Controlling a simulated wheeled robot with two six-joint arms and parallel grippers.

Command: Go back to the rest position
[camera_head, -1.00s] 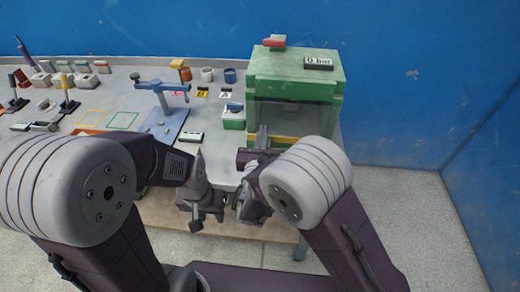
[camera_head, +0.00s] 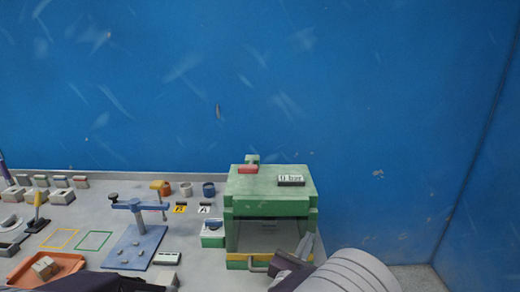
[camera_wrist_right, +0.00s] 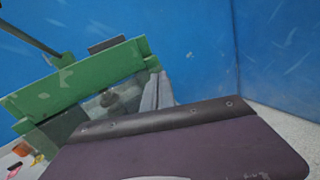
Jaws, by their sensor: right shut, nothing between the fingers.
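My right gripper (camera_head: 304,246) is in front of the green box at the lower right of the head view. It is shut and empty. In the right wrist view its grey fingers (camera_wrist_right: 158,92) show beyond the dark purple body of my arm, with the green box (camera_wrist_right: 80,80) behind them.
Left of the box the table holds a blue clamp stand (camera_head: 135,245), an orange tray (camera_head: 65,266), a small green-and-white box (camera_head: 212,234), cups and lettered cards. Several small blocks line the left back. A blue wall (camera_head: 250,80) stands behind; the right side is clear.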

